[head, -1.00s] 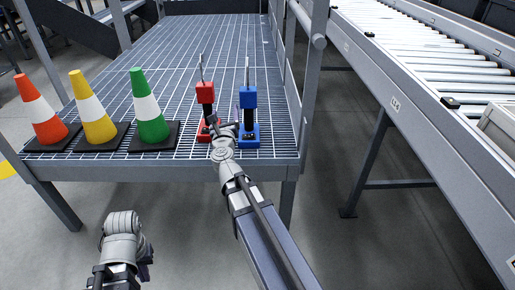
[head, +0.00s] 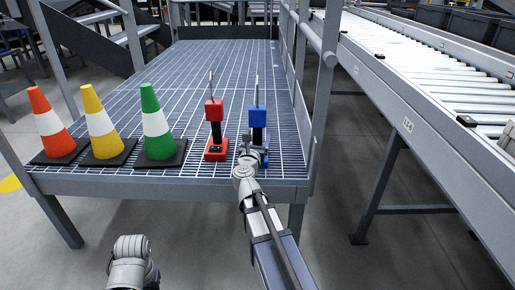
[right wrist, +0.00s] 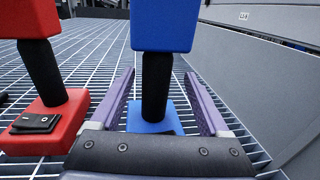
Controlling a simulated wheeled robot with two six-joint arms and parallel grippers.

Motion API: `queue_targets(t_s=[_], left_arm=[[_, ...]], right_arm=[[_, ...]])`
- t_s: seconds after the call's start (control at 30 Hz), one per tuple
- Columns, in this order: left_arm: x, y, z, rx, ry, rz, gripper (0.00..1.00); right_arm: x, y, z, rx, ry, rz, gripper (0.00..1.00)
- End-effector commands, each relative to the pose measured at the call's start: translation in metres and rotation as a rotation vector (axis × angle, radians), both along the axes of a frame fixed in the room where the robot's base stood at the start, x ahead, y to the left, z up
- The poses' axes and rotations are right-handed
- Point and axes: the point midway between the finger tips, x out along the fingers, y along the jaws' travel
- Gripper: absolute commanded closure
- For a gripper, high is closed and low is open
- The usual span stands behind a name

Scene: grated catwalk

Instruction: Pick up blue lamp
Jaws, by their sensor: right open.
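The blue lamp (head: 258,115) stands upright on the grated catwalk, near its front right corner. It has a blue head, a black stem and a blue base. In the right wrist view the blue lamp (right wrist: 164,25) stands with its black stem between the two purple fingers of my right gripper (right wrist: 158,100). The fingers are open, one on each side of the stem, with gaps showing. In the head view my right gripper (head: 254,148) is at the lamp's lower part and hides some of it. Of my left arm only a rounded link shows at the bottom; its gripper is not visible.
A red lamp (head: 215,130) stands close on the left of the blue one. Green (head: 156,125), yellow (head: 102,125) and orange (head: 50,125) cones stand further left. A railing post (head: 322,90) rises at the catwalk's right edge. The grating (head: 220,65) behind is clear.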

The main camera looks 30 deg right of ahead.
Motion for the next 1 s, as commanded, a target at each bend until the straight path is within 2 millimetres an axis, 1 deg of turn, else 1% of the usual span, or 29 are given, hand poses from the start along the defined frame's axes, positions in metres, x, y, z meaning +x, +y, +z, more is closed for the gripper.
queue_targets(t_s=[0.2, 0.3, 0.4, 0.6, 1.0], left_arm=[[0.000, 0.000, -0.007, 0.000, 0.000, 0.000, 1.00], [0.000, 0.000, -0.006, 0.000, 0.000, 0.000, 1.00], [0.000, 0.000, -0.006, 0.000, 0.000, 0.000, 1.00], [0.000, 0.000, -0.006, 0.000, 0.000, 0.000, 1.00], [0.000, 0.000, -0.006, 0.000, 0.000, 0.000, 1.00]], right_arm=[[0.026, -0.015, -0.007, -0.001, 0.001, -0.001, 0.21], [0.037, -0.025, -0.005, -0.001, -0.001, -0.002, 0.21], [0.041, -0.029, -0.005, -0.001, -0.001, 0.000, 0.21], [0.040, -0.028, -0.005, -0.001, -0.001, 0.001, 0.22], [0.039, -0.028, -0.005, -0.001, -0.001, 0.001, 0.67]])
